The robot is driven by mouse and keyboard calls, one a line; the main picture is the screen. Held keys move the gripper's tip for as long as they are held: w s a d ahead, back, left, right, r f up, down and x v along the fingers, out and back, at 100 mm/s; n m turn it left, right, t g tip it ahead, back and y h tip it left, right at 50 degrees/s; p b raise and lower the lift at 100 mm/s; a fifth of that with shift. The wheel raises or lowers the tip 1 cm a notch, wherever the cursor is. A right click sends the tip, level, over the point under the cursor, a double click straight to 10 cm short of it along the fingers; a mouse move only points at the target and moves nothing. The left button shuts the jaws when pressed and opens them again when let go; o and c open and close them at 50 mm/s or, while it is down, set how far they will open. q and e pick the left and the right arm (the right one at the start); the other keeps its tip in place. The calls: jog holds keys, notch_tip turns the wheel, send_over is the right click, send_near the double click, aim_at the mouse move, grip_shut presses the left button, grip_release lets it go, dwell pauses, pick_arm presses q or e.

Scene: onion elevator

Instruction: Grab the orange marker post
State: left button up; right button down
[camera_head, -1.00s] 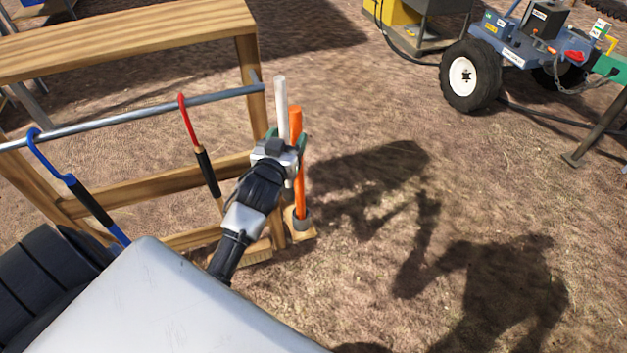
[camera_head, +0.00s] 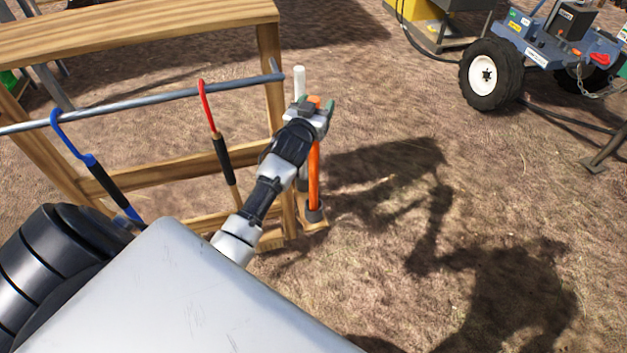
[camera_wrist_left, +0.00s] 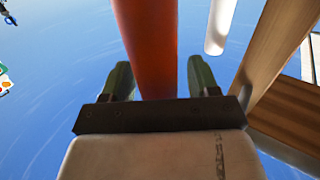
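The orange marker post (camera_head: 314,175) stands upright in a dark cup on a small wooden base beside the rack, at the centre of the head view. My left gripper (camera_head: 314,105) is near the top of the post, its green fingers on either side. In the left wrist view, the orange post (camera_wrist_left: 150,45) rises between the two open fingers (camera_wrist_left: 160,64), with a small gap showing at the right finger. My gripper hides part of the post in the head view. My right gripper is not in view.
A white post (camera_head: 299,82) stands close to the left of the orange one. A wooden rack (camera_head: 270,60) with a metal bar (camera_head: 150,100) holds a red-and-black tool (camera_head: 222,155) and a blue-and-black tool (camera_head: 95,172). The ground to the right is clear up to a wheeled cart (camera_head: 492,74).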

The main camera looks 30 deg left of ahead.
pick_arm(q)
grip_shut()
jog(key=shift+r, duration=0.15)
